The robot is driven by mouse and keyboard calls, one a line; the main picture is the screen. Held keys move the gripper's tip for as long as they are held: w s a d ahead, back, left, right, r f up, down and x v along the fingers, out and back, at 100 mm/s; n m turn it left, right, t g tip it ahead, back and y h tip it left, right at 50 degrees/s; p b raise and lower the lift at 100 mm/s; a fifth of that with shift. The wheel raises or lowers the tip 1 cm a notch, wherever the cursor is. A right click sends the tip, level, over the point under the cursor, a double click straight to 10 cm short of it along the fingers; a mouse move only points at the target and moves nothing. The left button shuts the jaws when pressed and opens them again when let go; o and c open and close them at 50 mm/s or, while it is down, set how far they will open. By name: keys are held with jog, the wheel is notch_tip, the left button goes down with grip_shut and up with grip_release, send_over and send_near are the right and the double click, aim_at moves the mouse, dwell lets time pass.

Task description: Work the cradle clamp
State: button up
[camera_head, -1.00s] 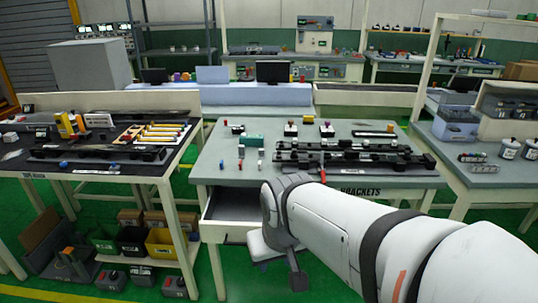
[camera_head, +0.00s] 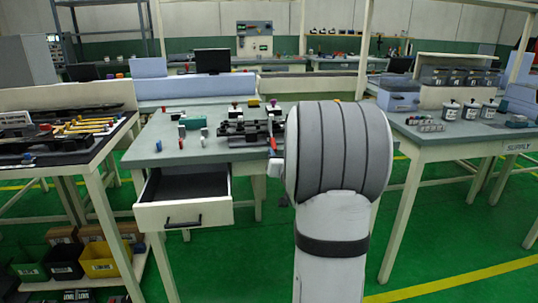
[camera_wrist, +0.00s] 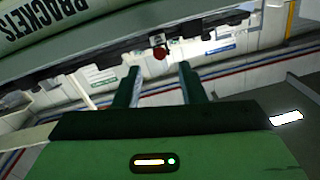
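The black clamp fixture (camera_head: 238,130) lies on the grey-topped bench, partly hidden behind my arm in the head view. A red handle-like piece (camera_head: 273,143) shows at its right end, beside my arm. In the wrist view my gripper (camera_wrist: 158,77) is open, its two dark green fingers apart with nothing between them. A round red knob (camera_wrist: 160,53) on a dark mount appears just beyond the fingertips, roughly centred on the gap. I cannot tell if it is the same red piece.
The bench's drawer (camera_head: 183,216) is pulled out at the front left. A BRACKETS label (camera_wrist: 45,22) is on the bench edge. Small coloured parts stand on the bench's left half. A supply table (camera_head: 450,148) stands right, a dark-topped table (camera_head: 100,150) left.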

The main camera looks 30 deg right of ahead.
aim_at(274, 142)
jog(key=x, duration=0.7)
jog(key=shift+w+d, duration=0.1)
jog(key=shift+w, duration=0.25)
jog(key=shift+c, duration=0.3)
grip_shut()
